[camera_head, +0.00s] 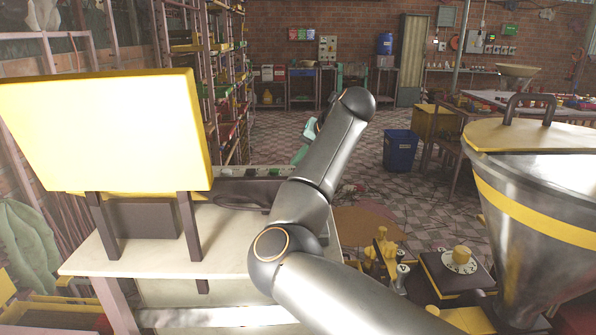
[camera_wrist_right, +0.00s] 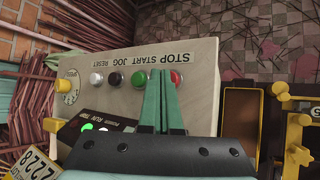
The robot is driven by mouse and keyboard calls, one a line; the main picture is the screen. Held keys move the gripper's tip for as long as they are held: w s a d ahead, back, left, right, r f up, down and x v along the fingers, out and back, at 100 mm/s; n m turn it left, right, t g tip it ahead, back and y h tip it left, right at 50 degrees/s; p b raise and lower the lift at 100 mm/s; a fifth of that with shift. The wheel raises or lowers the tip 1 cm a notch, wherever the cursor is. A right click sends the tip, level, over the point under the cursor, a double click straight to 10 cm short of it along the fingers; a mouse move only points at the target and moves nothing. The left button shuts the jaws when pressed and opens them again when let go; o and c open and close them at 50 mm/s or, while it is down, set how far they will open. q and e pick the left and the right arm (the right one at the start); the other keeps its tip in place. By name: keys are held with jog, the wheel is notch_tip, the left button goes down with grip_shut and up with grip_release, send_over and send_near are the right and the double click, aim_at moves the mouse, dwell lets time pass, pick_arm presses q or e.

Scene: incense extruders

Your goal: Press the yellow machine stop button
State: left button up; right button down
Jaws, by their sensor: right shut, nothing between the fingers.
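In the right wrist view, a pale control panel (camera_wrist_right: 205,60) shows upside down, with a row of buttons. The red button (camera_wrist_right: 176,77) sits under the STOP label, the green button (camera_wrist_right: 138,78) under START, then black and white ones. My right gripper (camera_wrist_right: 161,72) has its teal fingers together and empty. The tips appear between the green and red buttons, close to the red one; contact cannot be told. In the head view, the right gripper (camera_head: 301,153) is small and partly hidden by my arm, near the panel by the yellow machine (camera_head: 105,130). My left gripper is not in view.
A metal hopper with a yellow band (camera_head: 535,200) stands at the right. A blue bin (camera_head: 400,150) stands on the open tiled floor.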

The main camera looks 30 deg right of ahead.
jog(key=shift+f+b, duration=0.45)
jog(key=shift+f, duration=0.05)
dwell(0.3)
jog(key=shift+r, duration=0.1)
jog(key=shift+r+p, duration=0.45)
jog(key=shift+r, duration=0.4)
notch_tip(320, 180, up, 5)
jog(key=p, duration=0.3)
dwell(1.0)
